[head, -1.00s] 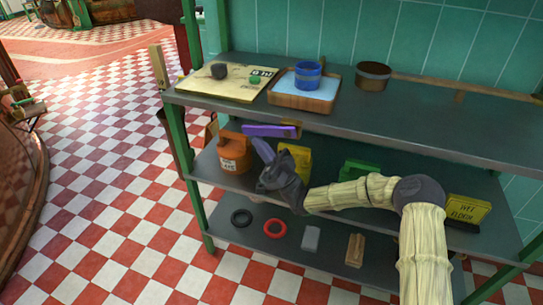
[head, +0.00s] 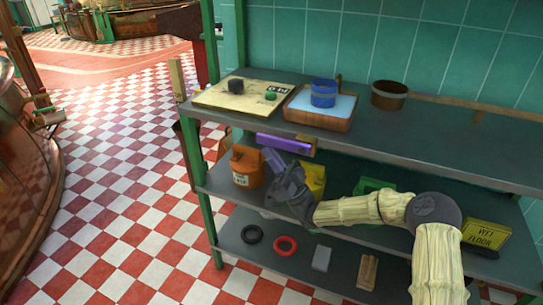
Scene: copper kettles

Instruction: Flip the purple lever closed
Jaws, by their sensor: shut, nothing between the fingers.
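The purple lever (head: 285,144) is a flat bar lying roughly level just under the front edge of the upper shelf. A brass-coloured piece (head: 312,148) shows at its right end. My gripper (head: 268,155) is dark grey with slim purplish fingers, shut and empty. It points up and left, with its fingertips just below the left part of the lever. I cannot tell whether they touch it. The wrist hides part of the middle shelf behind it.
The upper shelf (head: 440,140) holds a paper sheet (head: 222,98), a tray (head: 318,119) with a blue cup, and a brown pot (head: 389,95). An orange can (head: 246,168), yellow sign (head: 484,236) and green item stand below. Rings and blocks lie on the bottom shelf.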

